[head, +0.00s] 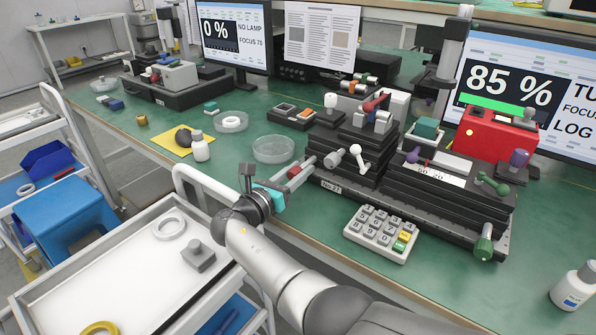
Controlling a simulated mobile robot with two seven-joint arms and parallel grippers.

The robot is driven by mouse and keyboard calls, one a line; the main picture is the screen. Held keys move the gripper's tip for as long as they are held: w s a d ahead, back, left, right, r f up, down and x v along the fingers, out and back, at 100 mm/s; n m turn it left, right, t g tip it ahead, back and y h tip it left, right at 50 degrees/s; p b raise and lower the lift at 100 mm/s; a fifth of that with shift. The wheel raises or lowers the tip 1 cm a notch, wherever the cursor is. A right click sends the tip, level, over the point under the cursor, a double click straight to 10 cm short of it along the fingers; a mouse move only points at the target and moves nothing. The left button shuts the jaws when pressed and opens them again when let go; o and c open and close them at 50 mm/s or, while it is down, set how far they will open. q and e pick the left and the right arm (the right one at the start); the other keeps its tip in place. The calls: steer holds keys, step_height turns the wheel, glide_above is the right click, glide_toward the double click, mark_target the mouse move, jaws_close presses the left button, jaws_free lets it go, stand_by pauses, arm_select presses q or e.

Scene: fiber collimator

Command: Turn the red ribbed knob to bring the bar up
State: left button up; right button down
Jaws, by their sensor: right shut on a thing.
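The right monitor (520,78) reads 85 % in large digits, with a green bar (492,104) below them. A black stepped stage (348,150) stands on the green bench in front of it. A red knob (294,171) sticks out at the stage's lower left. My right gripper (272,190), with teal on its fingers, is shut at the outer end of this knob. The fingers partly hide the knob, and its ribs are too small to make out. My left gripper is not in view.
A grey keypad (381,232) lies in front of the stage. White, green and purple knobs are close by. A glass dish (273,149) and a white bottle (200,147) stand left of the stage. A white cart (110,270) stands before the bench.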

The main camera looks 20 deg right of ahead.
steer(key=shift+m, duration=1.2)
steer(key=m+b, duration=0.1)
steer(key=m, duration=0.2)
steer(key=shift+d+m+b, duration=0.1)
steer(key=shift+m+b, duration=0.3)
steer(key=shift+m, duration=0.6)
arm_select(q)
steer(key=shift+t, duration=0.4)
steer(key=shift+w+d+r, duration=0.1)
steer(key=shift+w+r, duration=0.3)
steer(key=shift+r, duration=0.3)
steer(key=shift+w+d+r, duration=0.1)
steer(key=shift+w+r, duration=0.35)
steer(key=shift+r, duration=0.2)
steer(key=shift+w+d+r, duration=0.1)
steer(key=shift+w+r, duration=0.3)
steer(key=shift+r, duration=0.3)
arm_select(e)
steer(key=shift+m, duration=0.7)
steer(key=c, duration=0.5)
jaws_free()
